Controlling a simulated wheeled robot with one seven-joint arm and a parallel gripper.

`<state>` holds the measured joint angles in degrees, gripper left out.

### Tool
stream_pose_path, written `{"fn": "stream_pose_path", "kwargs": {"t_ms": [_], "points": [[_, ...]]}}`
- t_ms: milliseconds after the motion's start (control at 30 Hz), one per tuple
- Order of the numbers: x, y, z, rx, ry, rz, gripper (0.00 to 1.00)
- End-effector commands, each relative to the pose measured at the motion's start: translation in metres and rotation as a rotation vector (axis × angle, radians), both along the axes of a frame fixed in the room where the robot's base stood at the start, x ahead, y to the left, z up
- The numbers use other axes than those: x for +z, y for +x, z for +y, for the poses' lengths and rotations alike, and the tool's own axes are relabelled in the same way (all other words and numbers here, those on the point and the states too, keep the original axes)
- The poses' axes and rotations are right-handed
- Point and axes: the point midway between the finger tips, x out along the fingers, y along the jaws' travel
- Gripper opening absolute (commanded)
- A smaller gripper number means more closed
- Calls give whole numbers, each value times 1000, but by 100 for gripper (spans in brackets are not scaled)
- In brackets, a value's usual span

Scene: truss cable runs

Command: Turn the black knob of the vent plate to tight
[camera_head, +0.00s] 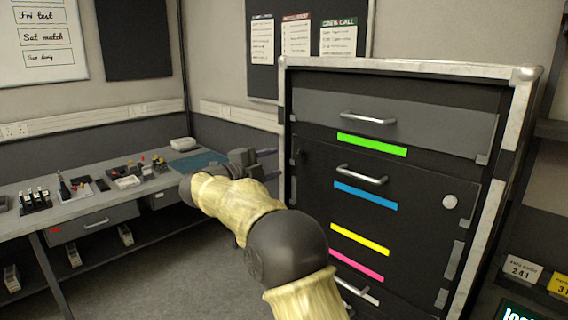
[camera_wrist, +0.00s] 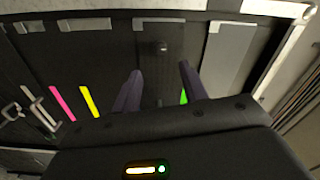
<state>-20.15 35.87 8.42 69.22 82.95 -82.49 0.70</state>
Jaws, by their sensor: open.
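A small dark knob (camera_head: 303,154) shows at the left edge of the black flight case front, just below the top drawer. What seems to be the same knob (camera_wrist: 163,47) is in the wrist view, on a dark plate (camera_wrist: 172,72). I cannot make out the plate's slots or any marking for tight. My gripper (camera_head: 271,164) is at the left side of the case, fingers pointing right, open and empty. In the wrist view my gripper's fingers (camera_wrist: 159,68) stand apart, with the knob beyond the gap between their tips. They do not appear to touch it.
The flight case (camera_head: 410,73) has silver edges, drawers with handles and green, blue, yellow and pink strips. A pale round disc (camera_head: 450,202) is on its right front. A workbench (camera_head: 100,209) with small items stands left. Open floor (camera_head: 180,265) lies between.

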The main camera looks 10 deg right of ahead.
Motion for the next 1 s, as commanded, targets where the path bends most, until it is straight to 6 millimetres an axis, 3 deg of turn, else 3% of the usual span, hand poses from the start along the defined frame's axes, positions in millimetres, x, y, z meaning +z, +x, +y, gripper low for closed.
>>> {"fn": "stream_pose_path", "kwargs": {"t_ms": [233,433,833,1000], "points": [[-2,-30,43,4,1,0,43],[-1,-47,66,2,1,1,43],[0,-52,72,0,1,1,43],[9,-45,67,48,-38,-1,43]]}}
